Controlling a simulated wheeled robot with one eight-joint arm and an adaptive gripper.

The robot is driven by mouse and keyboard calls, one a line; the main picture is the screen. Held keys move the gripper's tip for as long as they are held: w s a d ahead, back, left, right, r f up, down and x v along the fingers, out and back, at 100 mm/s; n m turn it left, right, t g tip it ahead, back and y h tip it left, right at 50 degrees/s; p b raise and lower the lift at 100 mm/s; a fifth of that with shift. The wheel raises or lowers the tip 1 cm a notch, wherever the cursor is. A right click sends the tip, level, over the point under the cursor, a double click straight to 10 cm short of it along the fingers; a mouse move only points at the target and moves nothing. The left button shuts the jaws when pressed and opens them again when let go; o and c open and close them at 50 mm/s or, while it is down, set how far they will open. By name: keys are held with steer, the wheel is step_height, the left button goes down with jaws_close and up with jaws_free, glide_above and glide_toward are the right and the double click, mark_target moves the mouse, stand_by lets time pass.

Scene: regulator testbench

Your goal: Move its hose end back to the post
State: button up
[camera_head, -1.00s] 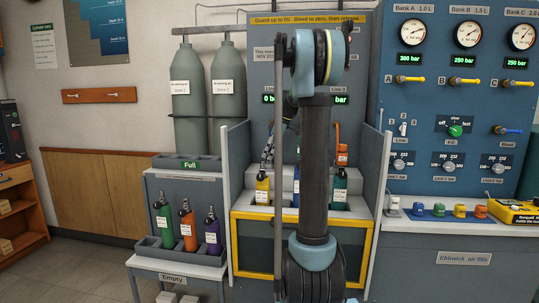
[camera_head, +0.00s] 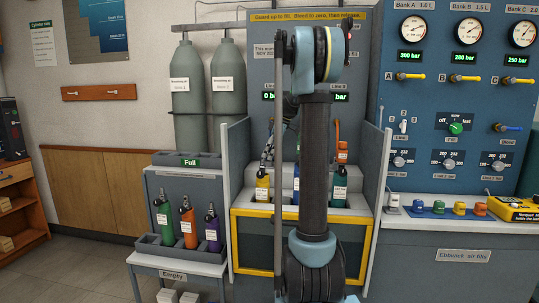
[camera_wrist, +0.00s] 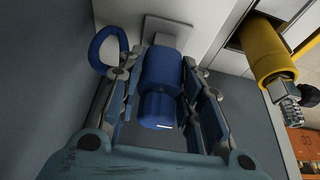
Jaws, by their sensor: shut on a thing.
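In the wrist view my gripper (camera_wrist: 160,108) has its two fingers closed on either side of a blue cylindrical hose end (camera_wrist: 160,78). A blue loop (camera_wrist: 106,48) curves beside the left finger. A pale square plate (camera_wrist: 172,27) lies just beyond the hose end; I cannot tell whether they touch or whether the plate belongs to the post. In the head view my own arm hides the gripper and the hose end. The blue cylinder (camera_head: 296,185) shows only as a sliver beside my arm.
The yellow cylinder (camera_head: 262,187) stands left in the fill bay; a yellow cylinder with a metal valve (camera_wrist: 268,55) is close on the right in the wrist view. Grey side panels (camera_head: 238,165) flank the bay.

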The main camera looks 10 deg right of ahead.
steer(key=o, duration=1.3)
steer(key=v, duration=1.1)
steer(key=shift+d+r, duration=0.2)
steer(key=shift+r, duration=0.15)
steer(key=s+a+f+m+h, duration=0.1)
steer(key=s+a+f+m, duration=0.15)
steer(key=s, duration=0.55)
steer(key=s+a+f+m, duration=0.15)
steer(key=s+f, duration=0.25)
steer(key=s, duration=0.4)
steer(key=s+a+f+m+h, duration=0.1)
steer(key=s+f+m, duration=0.25)
steer(key=s, duration=0.45)
steer(key=s+f+m, duration=0.2)
steer(key=s+f, duration=0.4)
steer(key=s+f+m+h, duration=0.1)
steer(key=s+f+m, duration=0.1)
steer(key=s+f, duration=0.4)
steer(key=s+f+m+h, duration=0.1)
steer(key=s+f+m, duration=0.1)
steer(key=s+f, duration=0.4)
steer(key=shift+s+d+f+m+t, duration=0.15)
steer(key=shift+d+f+m+t, duration=0.05)
steer(key=shift+f, duration=0.25)
steer(key=shift+s+d+f+m+t, duration=0.15)
steer(key=shift+s+d+f+t, duration=0.05)
steer(key=shift+f, duration=0.3)
